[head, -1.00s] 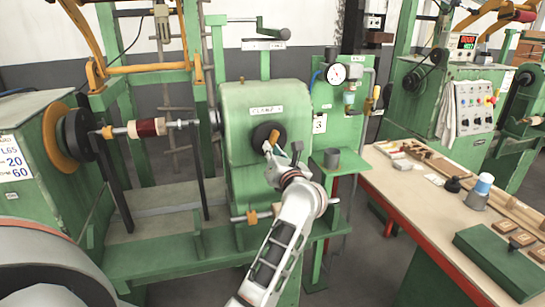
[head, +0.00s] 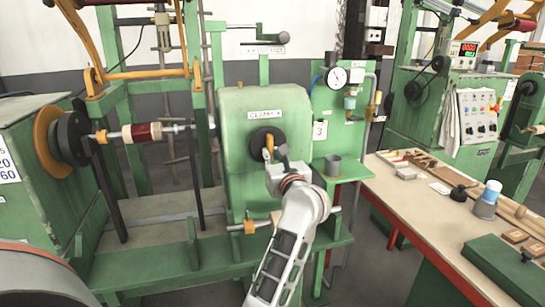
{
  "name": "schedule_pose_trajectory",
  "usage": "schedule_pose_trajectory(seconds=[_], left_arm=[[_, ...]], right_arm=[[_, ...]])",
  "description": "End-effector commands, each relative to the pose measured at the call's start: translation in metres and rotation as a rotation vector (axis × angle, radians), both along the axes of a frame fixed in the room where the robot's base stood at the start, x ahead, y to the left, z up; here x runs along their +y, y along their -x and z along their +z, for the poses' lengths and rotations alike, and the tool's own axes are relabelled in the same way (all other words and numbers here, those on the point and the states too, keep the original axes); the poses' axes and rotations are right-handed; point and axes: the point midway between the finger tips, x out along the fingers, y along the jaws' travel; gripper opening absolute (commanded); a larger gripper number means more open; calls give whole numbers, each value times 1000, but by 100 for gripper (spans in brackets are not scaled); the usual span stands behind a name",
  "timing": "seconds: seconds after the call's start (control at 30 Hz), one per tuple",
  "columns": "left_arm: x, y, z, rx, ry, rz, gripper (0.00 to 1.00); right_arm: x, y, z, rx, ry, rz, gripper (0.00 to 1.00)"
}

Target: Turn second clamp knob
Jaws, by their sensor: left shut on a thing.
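The clamp knob (head: 279,134) is a dark round disc with an orange grip bar across it. It sits on the front of the green machine housing (head: 239,165), under a white label (head: 266,115) whose text is blurred. My left gripper (head: 270,154) is at the knob, shut on its orange bar, which stands nearly upright. The gripper and wrist hide the knob's lower right part. My right gripper is not in view.
A shaft with a dark red and cream coil (head: 142,132) runs left of the housing. A grey cup (head: 332,165) stands on a small green shelf to the right. A workbench (head: 415,207) with tools and blocks lies farther right.

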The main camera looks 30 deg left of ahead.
Motion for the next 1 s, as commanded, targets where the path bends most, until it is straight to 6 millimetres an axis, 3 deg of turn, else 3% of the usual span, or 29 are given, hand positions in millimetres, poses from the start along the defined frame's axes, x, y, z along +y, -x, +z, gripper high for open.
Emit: schedule_pose_trajectory(seconds=[0.2,0.23,0.3,0.67,0.77,1.0], left_arm=[[-1,0,-2,1,6,-1,0],[-1,0,-2,1,6,-1,18],[-1,0,-2,0,5,-1,29],[0,0,2,-2,1,0,29],[0,0,12,-4,2,0,29],[-1,0,56,-6,4,-1,29]], right_arm=[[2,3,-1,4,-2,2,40],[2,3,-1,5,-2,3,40],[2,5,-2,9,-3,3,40],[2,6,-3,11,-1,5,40],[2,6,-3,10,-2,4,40],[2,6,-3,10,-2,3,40]])
